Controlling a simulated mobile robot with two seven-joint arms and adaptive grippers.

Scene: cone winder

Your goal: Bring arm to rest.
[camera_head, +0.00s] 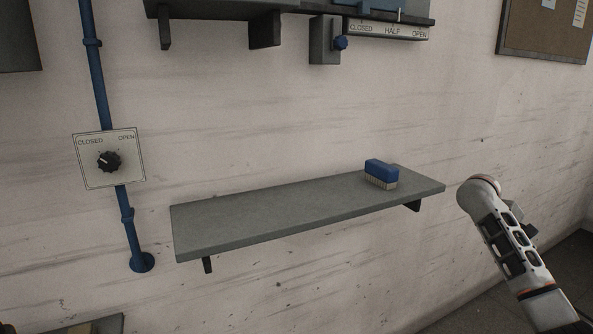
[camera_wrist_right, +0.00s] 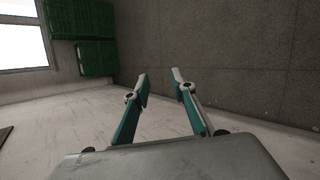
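My right arm (camera_head: 515,250) comes into the head view from the lower right and stands beside the right end of the shelf, apart from it. Its gripper does not show in the head view. In the right wrist view my right gripper (camera_wrist_right: 161,84) has its two teal and grey fingers apart, with nothing between them. Behind the fingers are a bare pale surface and a grey paved surface. My left arm and gripper are not in view.
A grey wall shelf (camera_head: 270,217) holds a blue brush (camera_head: 381,172) near its right end. A dial plate (camera_head: 109,159) sits on a blue pipe (camera_head: 97,80) at left. Above is a slider labelled CLOSED, HALF, OPEN (camera_head: 388,30). Green crates (camera_wrist_right: 95,58) stand by a window.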

